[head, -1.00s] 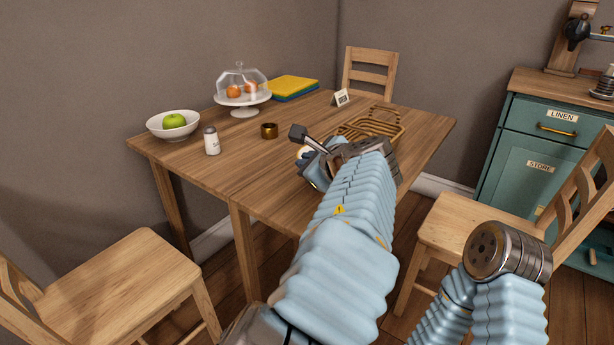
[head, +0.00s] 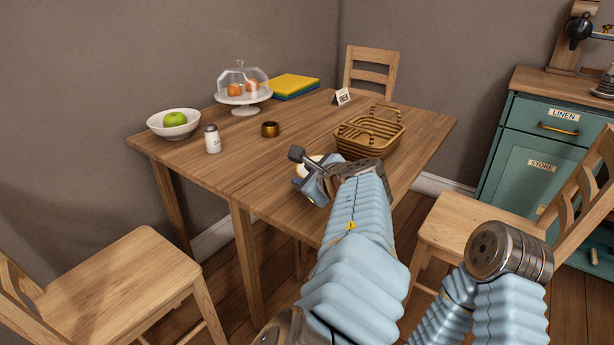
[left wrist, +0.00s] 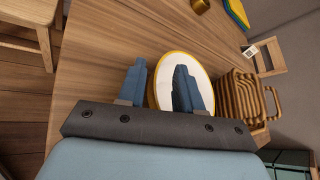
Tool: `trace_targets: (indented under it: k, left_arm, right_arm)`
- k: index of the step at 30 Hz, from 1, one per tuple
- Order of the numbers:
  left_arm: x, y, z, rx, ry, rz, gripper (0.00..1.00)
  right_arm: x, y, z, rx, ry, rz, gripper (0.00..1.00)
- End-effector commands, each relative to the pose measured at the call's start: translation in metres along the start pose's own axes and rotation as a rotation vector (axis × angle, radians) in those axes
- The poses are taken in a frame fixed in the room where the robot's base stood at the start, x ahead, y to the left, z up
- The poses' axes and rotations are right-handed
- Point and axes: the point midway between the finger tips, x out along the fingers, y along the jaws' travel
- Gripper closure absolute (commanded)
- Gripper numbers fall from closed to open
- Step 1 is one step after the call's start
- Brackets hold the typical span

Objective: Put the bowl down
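The bowl, white inside with a yellow rim, shows in the left wrist view (left wrist: 163,84). In the head view only a sliver of the bowl (head: 313,159) shows behind my left gripper (head: 306,178), near the table's front edge. In the left wrist view my left gripper (left wrist: 160,85) has its two blue fingers apart, one beside the rim and one over the white inside. A gap shows between the fingers, wider than the rim. The bowl appears to rest on the wooden table (head: 225,165), though its base is hidden. My right gripper is out of view.
A wicker basket (head: 370,134) stands right of the bowl. A brass ring (head: 270,129), a shaker (head: 212,139), a white bowl with a green apple (head: 172,132) and a domed cake stand (head: 243,101) are farther left. Chairs stand around.

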Motion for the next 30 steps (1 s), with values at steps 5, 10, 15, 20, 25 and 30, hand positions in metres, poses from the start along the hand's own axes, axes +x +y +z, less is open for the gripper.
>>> trace_targets:
  k: [5,10,15,20,25,30]
  left_arm:
    - [0.0,0.0,0.0,0.0,0.0,0.0,0.65]
    - [-0.013,-0.001,0.001,0.0,0.001,-0.002,0.65]
    - [-0.051,-0.002,0.0,-0.001,0.004,-0.005,0.65]
    - [-0.087,-0.002,0.001,0.0,0.003,-0.003,0.65]
    - [-0.112,-0.001,0.001,0.001,0.002,-0.002,0.65]
    - [-0.121,-0.001,0.001,0.0,0.001,0.001,0.65]
  right_arm:
    - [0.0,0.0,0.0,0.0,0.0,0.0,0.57]
    - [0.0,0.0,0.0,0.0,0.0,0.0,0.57]
    - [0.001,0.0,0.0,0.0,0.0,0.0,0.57]
    - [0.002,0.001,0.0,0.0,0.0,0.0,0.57]
    - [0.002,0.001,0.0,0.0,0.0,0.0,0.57]
    - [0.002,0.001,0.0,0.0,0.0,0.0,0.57]
